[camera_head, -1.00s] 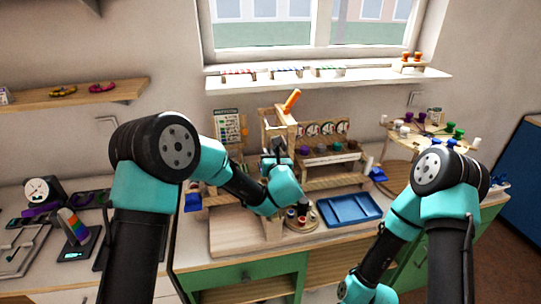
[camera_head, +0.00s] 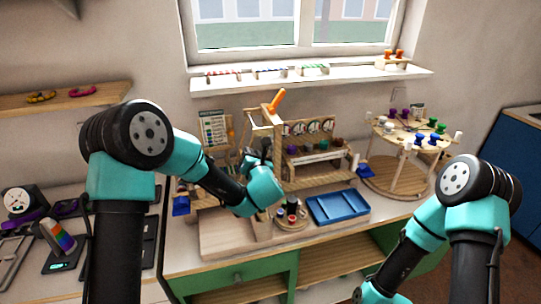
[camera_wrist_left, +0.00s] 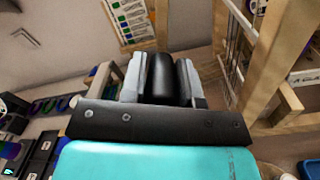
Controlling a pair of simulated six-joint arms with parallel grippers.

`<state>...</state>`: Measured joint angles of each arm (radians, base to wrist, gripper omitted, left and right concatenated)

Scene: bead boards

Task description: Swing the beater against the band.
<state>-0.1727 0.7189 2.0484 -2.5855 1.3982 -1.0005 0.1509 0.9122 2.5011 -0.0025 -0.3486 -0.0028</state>
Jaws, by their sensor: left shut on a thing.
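My left gripper (camera_head: 257,162) is at the wooden loom frame (camera_head: 262,128), behind my forearm in the head view. In the left wrist view its jaws (camera_wrist_left: 160,68) are shut on a black rounded grip (camera_wrist_left: 161,86). The grip looks like the beater's handle, but its joint to the frame is hidden. To the right in that view stands a wooden upright (camera_wrist_left: 274,60) with pale strands (camera_wrist_left: 235,50) stretched beside it. The band itself cannot be made out clearly.
An orange handle (camera_head: 276,100) tops the frame. A blue tray (camera_head: 338,206) lies to its right. A round wooden stand with coloured spools (camera_head: 408,128) is at far right. The wooden board (camera_head: 225,235) in front looks bare.

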